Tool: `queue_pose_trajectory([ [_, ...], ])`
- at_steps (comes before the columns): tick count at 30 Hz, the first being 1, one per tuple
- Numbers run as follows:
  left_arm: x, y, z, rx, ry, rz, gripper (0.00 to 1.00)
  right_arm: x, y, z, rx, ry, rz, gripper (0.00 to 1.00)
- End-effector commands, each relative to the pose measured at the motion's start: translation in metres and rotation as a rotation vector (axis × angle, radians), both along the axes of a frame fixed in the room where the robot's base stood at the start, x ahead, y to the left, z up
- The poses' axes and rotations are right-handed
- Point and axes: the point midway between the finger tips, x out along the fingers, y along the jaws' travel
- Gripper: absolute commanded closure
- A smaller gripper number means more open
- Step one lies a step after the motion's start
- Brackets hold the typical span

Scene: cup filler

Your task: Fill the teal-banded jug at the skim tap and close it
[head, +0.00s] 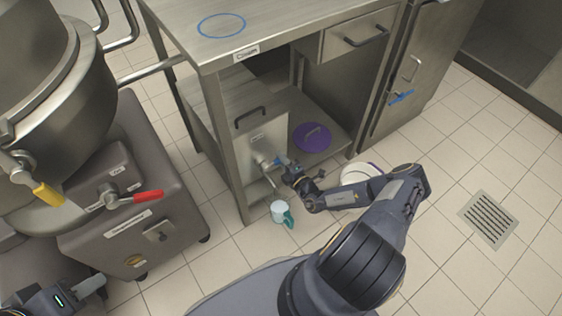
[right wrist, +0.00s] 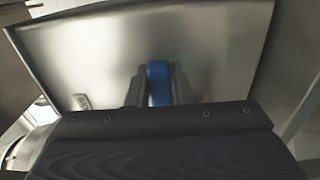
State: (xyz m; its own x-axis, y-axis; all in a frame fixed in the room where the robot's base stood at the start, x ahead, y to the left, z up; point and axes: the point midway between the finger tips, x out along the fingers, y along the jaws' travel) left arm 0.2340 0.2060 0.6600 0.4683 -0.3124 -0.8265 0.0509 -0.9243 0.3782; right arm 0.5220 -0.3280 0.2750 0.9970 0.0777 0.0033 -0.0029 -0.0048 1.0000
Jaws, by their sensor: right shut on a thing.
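The jug (head: 279,212), pale with a teal band and handle, stands upright on the floor below a tap (head: 262,161). The tap sticks out of the front of a steel tank (head: 262,138) under the table. My right gripper (head: 284,170) is at the tap, shut on its blue handle (head: 277,160). The right wrist view shows the blue handle (right wrist: 158,84) between the fingers, in front of the steel tank face. The tank's label is too small to read, and the jug's fill level cannot be told. My left gripper (head: 90,286) is at the lower left, away from the jug; its jaws are unclear.
A purple lid (head: 312,137) lies on the lower shelf. A white bucket (head: 357,173) stands partly behind my right arm. A large kettle machine (head: 130,215) with red and yellow levers fills the left. A floor drain (head: 489,219) and clear tiles are on the right.

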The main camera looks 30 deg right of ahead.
Motion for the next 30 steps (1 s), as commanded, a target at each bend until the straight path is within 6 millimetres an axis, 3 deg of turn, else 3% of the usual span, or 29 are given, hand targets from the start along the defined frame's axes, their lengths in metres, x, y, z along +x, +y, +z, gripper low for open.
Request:
queue_pose_trajectory([
  [8, 0.000, 0.000, 0.000, 0.000, -0.001, 0.000, 0.64, -0.001, 0.001, -0.002, 0.015, 0.007, 0.003, 1.00],
  [9, 0.000, 0.000, 0.000, 0.000, -0.001, 0.000, 0.64, -0.001, 0.001, -0.002, 0.015, 0.008, 0.003, 0.77],
  [14, 0.000, 0.000, 0.000, 0.000, -0.001, 0.000, 0.64, -0.001, 0.001, -0.001, 0.014, 0.006, 0.002, 0.58],
  [23, 0.000, 0.000, 0.001, 0.000, -0.001, 0.000, 0.64, -0.003, 0.000, -0.001, 0.011, 0.005, 0.000, 0.58],
  [30, 0.000, 0.000, 0.013, 0.000, -0.001, 0.000, 0.64, -0.037, -0.003, 0.001, 0.012, 0.008, -0.002, 0.58],
])
